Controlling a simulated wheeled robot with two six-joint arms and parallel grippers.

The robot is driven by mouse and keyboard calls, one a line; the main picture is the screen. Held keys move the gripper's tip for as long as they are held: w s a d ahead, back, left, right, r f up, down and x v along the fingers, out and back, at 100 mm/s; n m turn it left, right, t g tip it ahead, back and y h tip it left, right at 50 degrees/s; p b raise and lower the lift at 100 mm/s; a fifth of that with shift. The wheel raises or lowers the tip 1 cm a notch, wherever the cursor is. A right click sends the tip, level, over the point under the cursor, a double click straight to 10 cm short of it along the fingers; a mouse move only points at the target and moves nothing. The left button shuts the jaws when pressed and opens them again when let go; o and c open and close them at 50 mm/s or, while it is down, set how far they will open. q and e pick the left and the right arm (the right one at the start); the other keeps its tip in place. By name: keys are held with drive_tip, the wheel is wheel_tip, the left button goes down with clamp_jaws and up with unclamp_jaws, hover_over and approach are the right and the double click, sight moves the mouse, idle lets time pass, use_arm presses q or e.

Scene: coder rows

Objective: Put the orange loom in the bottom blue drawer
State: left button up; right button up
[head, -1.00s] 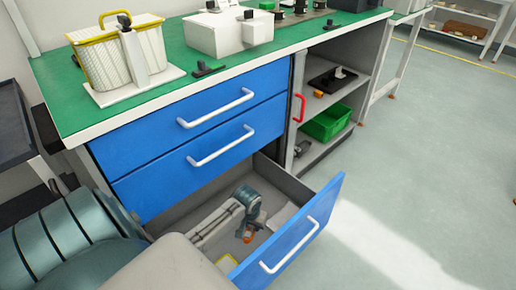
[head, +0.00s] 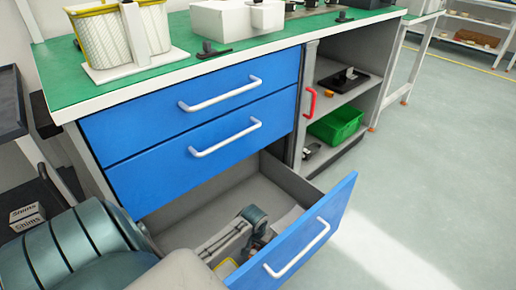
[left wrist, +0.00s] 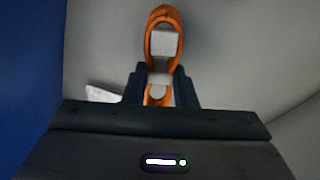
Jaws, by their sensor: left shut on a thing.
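The bottom blue drawer (head: 318,222) stands pulled open below two shut blue drawers. My left gripper (head: 262,242) is inside it, close behind the drawer front, which partly hides it. In the left wrist view my left gripper (left wrist: 160,78) is shut on the orange loom (left wrist: 172,18), an orange loop with pale parts between the dark fingers. The grey drawer interior lies behind it. In the head view the loom is mostly hidden, and I cannot tell whether it touches the drawer floor. My right gripper is not in view.
A yellow-edged item (head: 226,268) lies in the drawer, and a white piece (left wrist: 100,93) shows in the left wrist view. Right are open shelves with a green bin (head: 336,124). The floor at right is clear.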

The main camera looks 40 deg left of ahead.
sight(258, 248)
use_arm(q)
wheel_tip(258, 248, down, 4)
drive_tip(key=shift+r+b, duration=0.25)
drive_tip(key=shift+b, duration=0.6)
drive_tip(key=shift+f, duration=0.2)
drive_tip(key=shift+r, duration=0.15)
drive_tip(key=o, duration=1)
